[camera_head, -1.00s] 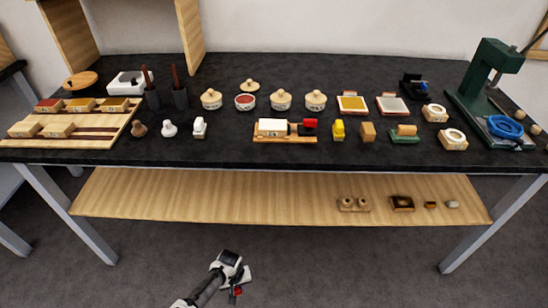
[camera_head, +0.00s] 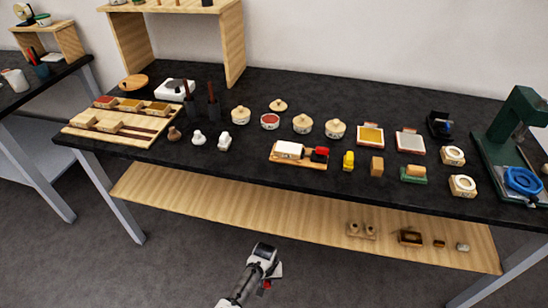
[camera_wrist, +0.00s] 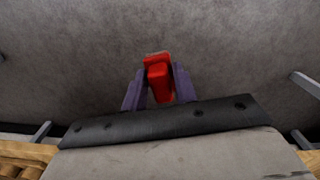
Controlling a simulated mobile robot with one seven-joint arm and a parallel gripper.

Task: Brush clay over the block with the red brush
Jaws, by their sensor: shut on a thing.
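The red brush (camera_wrist: 158,84) is pinched between the two purple fingers of my gripper (camera_wrist: 160,72) in the wrist view; only its red part shows clearly and its tip is not distinguishable. In the head view my gripper (camera_head: 268,272) is low, in front of the table and over the floor, with a small bit of red at it. A white block (camera_head: 289,150) lies on a wooden board (camera_head: 297,163) near the table's front edge, with a dark and a red piece at its right end. An open pot with red contents (camera_head: 270,121) stands behind it; its lid (camera_head: 278,105) lies beyond.
Lidded pots (camera_head: 303,124) stand right of the open pot. A yellow object (camera_head: 348,161) and wooden block (camera_head: 377,166) stand right of the board. A green press (camera_head: 505,140) is far right. A wooden shelf (camera_head: 190,208) runs under the black table (camera_head: 250,185).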

